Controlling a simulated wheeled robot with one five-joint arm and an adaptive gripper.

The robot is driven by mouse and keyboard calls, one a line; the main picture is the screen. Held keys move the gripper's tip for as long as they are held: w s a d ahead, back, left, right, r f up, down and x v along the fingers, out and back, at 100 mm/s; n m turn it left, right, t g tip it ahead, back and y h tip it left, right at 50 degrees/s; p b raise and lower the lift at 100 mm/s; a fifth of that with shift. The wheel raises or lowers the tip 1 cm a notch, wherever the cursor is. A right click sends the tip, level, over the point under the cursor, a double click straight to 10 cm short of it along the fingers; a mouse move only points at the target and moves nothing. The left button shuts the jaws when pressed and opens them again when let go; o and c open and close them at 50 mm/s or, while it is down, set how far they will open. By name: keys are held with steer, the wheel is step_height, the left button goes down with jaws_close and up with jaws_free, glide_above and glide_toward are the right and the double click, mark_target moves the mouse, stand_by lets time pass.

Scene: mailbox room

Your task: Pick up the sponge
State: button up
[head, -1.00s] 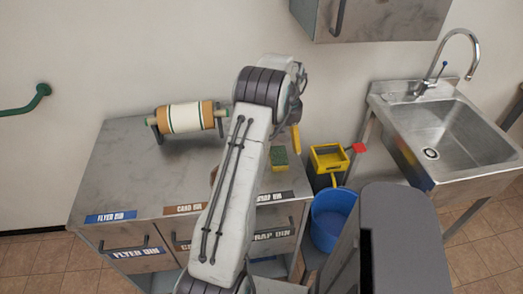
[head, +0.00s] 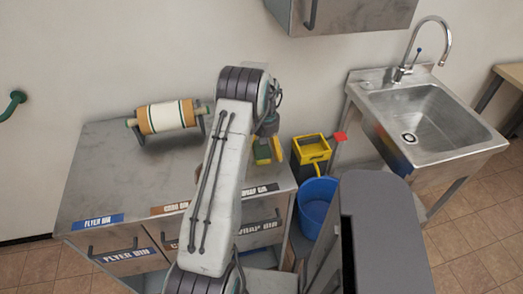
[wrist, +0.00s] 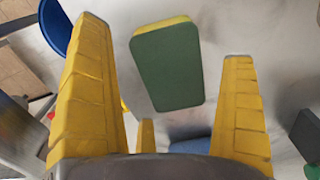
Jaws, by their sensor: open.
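The sponge (wrist: 167,68) has a dark green face and a yellow edge and lies on the metal cabinet's top. In the wrist view it shows between my gripper's two yellow fingers (wrist: 164,42), with a gap on each side. My gripper is open and empty. In the head view the sponge (head: 261,152) is partly hidden by my arm, near the cabinet's right end. My gripper (head: 270,146) is right by it there. I cannot tell how high the fingers are above the top.
A paper roll on a stand (head: 168,118) is at the cabinet's back left. A yellow mop wringer (head: 312,149) and a blue bucket (head: 316,200) stand right of the cabinet (head: 95,185). A metal sink (head: 425,115) is further right. A wall cabinet (head: 345,12) hangs above.

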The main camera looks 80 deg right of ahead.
steer(key=shift+f, duration=0.65)
steer(key=c, duration=0.7)
